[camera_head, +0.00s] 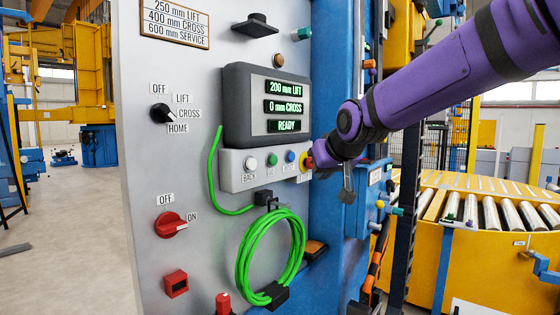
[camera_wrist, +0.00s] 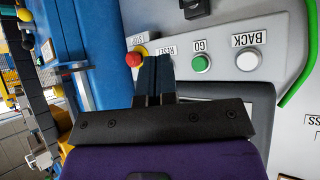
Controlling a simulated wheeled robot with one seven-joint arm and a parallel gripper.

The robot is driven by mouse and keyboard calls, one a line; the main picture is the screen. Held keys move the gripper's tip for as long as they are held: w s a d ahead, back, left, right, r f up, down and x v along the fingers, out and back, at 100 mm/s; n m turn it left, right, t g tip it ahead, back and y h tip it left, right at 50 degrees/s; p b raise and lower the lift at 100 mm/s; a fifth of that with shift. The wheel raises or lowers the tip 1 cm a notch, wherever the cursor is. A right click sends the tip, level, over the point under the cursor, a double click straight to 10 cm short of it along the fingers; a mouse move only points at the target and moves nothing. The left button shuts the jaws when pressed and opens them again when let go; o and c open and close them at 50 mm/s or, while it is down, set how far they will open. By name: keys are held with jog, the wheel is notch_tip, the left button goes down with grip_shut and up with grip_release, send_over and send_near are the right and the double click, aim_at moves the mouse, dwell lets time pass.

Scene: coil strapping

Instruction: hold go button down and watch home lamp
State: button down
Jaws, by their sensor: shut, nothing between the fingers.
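The green GO button (camera_head: 272,160) sits on the white button box of the control panel, between the white BACK button and the blue one. In the wrist view, the GO button (camera_wrist: 201,64) shows upside down, uncovered, just right of my fingers. The display (camera_head: 286,107) reads 200 mm LIFT, 0 mm CROSS and READY. I cannot pick out a home lamp.
A red stop button (camera_wrist: 134,59) is close beside my fingers, on the far side from GO. A white BACK button (camera_head: 251,163) is left of GO. A coiled green cable (camera_head: 243,260) hangs below. A selector (camera_head: 163,113) and a red switch (camera_head: 171,225) are at left.

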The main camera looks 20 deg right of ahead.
aim_at(273, 160)
jog(key=shift+t, duration=0.3)
jog(key=w, duration=0.4)
jog(key=shift+w+r, duration=0.1)
jog(key=shift+r, duration=0.05)
jog(key=w+a, duration=0.5)
jog(key=w, duration=0.2)
jog(key=shift+a, duration=0.15)
jog(key=shift+w, duration=0.1)
dwell(1.9)
jog(key=shift+w+a, duration=0.25)
